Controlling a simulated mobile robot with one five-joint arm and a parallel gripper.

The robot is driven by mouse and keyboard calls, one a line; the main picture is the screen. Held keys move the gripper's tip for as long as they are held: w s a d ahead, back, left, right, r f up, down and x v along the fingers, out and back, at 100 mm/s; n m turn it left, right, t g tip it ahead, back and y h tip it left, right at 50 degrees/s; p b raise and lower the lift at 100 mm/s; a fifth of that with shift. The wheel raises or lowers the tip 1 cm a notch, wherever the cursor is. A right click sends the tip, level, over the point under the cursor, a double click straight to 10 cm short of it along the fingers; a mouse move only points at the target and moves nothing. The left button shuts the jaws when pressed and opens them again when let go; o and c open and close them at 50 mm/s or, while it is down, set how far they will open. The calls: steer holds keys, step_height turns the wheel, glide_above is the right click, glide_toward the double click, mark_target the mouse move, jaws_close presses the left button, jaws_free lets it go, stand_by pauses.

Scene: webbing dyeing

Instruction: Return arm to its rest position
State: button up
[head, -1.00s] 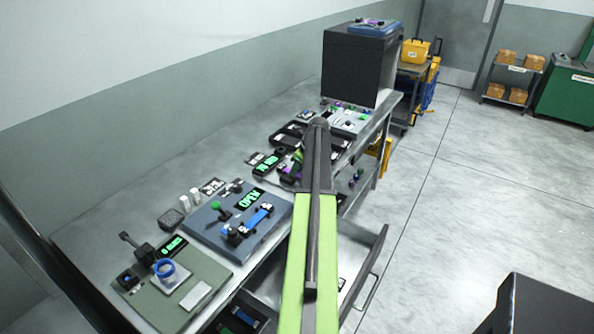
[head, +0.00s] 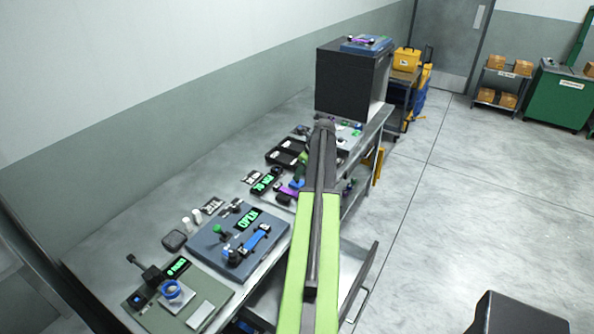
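My arm, with a lime-green and dark link, rises from the bottom centre of the head view toward the bench. The grey workbench (head: 120,240) runs from the lower left to the upper middle.
A blue fixture board (head: 205,240) with an "OPEN" display and a green-grey board (head: 150,318) with a blue ring (head: 172,290) lie on the bench. A drawer (head: 357,285) stands open beside my arm. A black cabinet (head: 345,85) stands at the far end.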

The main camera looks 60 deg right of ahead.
steer(key=shift+s+r, duration=0.15)
steer(key=shift+r, duration=0.1)
